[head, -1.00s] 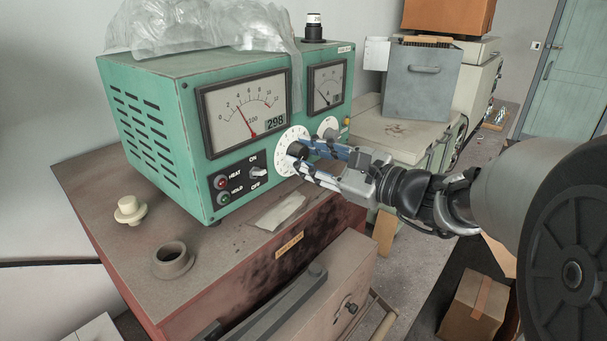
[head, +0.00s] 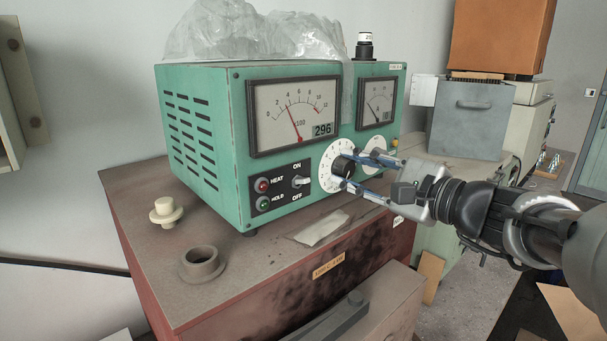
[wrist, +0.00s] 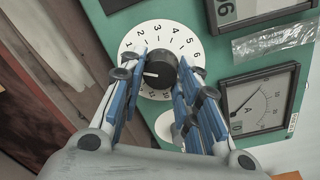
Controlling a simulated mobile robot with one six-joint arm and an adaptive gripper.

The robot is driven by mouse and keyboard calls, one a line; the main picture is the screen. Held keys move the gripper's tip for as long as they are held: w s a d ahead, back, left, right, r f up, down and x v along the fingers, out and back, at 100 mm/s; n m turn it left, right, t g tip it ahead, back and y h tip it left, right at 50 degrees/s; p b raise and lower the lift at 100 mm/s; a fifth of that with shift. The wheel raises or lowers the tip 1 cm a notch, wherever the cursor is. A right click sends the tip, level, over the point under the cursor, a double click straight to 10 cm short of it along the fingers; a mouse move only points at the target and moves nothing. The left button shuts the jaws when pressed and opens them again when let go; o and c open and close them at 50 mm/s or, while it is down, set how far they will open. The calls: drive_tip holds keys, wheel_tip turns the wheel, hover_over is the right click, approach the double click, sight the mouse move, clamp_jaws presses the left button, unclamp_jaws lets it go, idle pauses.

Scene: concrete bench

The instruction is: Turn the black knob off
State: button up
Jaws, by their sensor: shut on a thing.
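The black knob (head: 343,167) sits at the centre of a white numbered dial (head: 329,178) on the front of a green instrument box (head: 204,162). My gripper (head: 348,169) comes in from the right and is shut on the knob, one blue finger on each side of it. In the wrist view the knob (wrist: 161,70) lies between my fingertips (wrist: 161,73). Its white pointer line points left in that view, below the numeral 1. The fingers hide parts of the dial's edge.
An ON/OFF toggle (head: 299,181) and two lamps are left of the dial. A clear plastic bag (head: 255,32) lies on the box. A cream plug (head: 166,211) and a grey ring (head: 201,264) stand on the bench.

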drive_tip(key=o, duration=1.1)
drive_tip(key=shift+c, duration=0.2)
drive_tip(key=v, duration=1.2)
drive_tip(key=shift+f, duration=0.15)
